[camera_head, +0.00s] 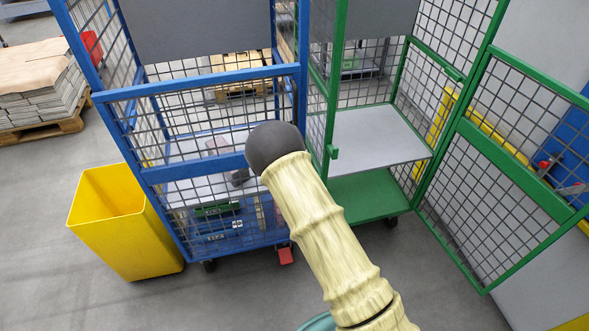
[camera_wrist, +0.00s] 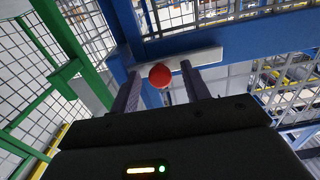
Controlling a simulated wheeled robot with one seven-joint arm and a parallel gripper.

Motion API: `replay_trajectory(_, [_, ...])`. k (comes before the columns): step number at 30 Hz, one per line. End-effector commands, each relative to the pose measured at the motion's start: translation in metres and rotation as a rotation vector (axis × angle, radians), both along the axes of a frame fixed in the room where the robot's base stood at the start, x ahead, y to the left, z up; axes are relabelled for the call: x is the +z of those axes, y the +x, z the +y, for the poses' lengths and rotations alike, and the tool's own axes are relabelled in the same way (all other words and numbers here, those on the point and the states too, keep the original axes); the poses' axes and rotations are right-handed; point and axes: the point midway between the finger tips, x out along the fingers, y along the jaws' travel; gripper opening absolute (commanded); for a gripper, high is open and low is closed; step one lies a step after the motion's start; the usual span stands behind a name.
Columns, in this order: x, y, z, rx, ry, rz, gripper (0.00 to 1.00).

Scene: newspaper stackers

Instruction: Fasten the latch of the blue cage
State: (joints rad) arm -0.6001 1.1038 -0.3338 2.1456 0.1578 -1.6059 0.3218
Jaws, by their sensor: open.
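The blue cage (camera_head: 205,80) stands left of centre in the head view, with a mesh front and blue crossbars. In the wrist view its blue frame (camera_wrist: 245,37) fills the upper middle. A pale latch bar (camera_wrist: 207,57) lies across the blue frame there, with a round red knob (camera_wrist: 159,77) on it. My gripper (camera_wrist: 160,70) is open, with one finger on each side of the red knob. I cannot tell whether either finger touches it. In the head view my arm and its dark end hide my gripper and the latch.
A green cage (camera_head: 370,197) stands close on the right, its mesh door (camera_head: 560,200) swung open. A yellow bin (camera_head: 125,230) is at the blue cage's left. A pallet (camera_head: 45,131) with stacked paper is at the far left. The floor at the front left is clear.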

Motion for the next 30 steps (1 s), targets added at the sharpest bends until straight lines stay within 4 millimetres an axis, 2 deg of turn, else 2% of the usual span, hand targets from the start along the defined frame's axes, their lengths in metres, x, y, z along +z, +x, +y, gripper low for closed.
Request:
replay_trajectory(5, [-0.001,-0.009,-0.003,-0.001,-0.001,0.002,0.47])
replay_trajectory(8, [-0.001,-0.021,-0.006,-0.001,-0.001,0.003,0.47])
replay_trajectory(22, [-0.003,-0.101,-0.029,-0.001,-0.002,0.006,0.47])
replay_trajectory(25, [-0.002,-0.111,-0.032,-0.001,-0.001,0.003,0.47])
replay_trajectory(30, [0.000,-0.115,-0.033,-0.001,0.000,0.001,0.47])
